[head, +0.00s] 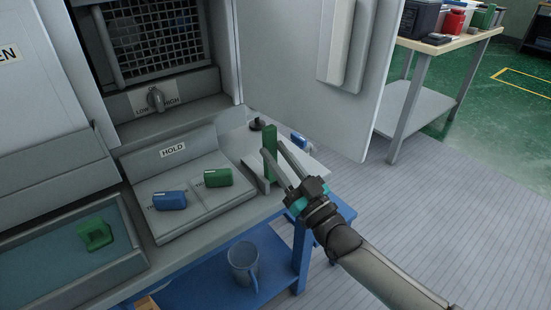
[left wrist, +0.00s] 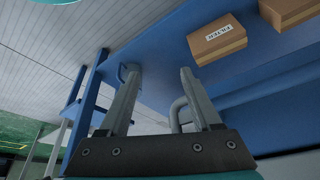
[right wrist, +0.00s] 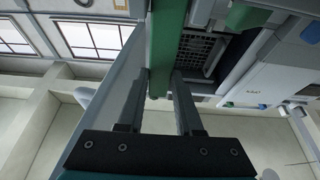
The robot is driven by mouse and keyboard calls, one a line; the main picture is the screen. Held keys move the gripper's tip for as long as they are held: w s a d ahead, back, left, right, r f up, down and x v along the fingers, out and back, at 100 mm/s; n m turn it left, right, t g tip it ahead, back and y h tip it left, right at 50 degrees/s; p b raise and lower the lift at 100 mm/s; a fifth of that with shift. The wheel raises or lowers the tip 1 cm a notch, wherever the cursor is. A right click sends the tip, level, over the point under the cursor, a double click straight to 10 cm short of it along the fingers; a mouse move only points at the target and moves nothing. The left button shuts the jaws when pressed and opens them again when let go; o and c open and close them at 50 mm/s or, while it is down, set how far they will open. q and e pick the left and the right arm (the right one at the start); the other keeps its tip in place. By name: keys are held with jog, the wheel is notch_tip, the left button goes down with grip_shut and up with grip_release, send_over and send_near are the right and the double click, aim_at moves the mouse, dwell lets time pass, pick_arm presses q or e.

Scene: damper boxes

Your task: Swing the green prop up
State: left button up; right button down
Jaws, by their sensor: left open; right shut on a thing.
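The green prop (head: 270,140) stands upright at the right end of the grey bench, near the open white door. My right gripper (head: 274,152) is shut on it, its fingers on either side of the bar. In the right wrist view the green prop (right wrist: 168,40) runs down from the top edge to the fingertips (right wrist: 163,80). My left gripper is outside the head view; in the left wrist view (left wrist: 158,72) its fingers are apart with nothing held between them. The prop's lower end is partly hidden by my fingers.
A HOLD tray (head: 158,219) carries a blue block (head: 170,201) and a green block (head: 217,177). A green piece (head: 95,234) lies in the left bin. The white door (head: 305,75) stands open. A mug (head: 243,263) is on the blue shelf below; cardboard boxes (left wrist: 217,42) show in the left wrist view.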

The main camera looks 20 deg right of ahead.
pick_arm(q)
jog(key=shift+r, duration=0.6)
pick_arm(e)
jog(key=shift+s+d+f, duration=0.1)
jog(key=shift+f, duration=0.2)
jog(key=c, duration=0.9)
grip_release()
jog(key=o, duration=0.3)
jog(key=shift+r, duration=0.15)
jog(key=shift+o, duration=0.2)
jog(key=shift+s, duration=0.1)
jog(key=shift+s+d, duration=0.1)
jog(key=shift+s, duration=0.15)
pick_arm(q)
notch_tip(320, 180, down, 7)
jog(key=g+p, duration=0.1)
jog(key=p, duration=0.2)
jog(key=shift+s, duration=0.45)
pick_arm(e)
jog(key=v, duration=1.4)
jog(key=shift+f, duration=0.4)
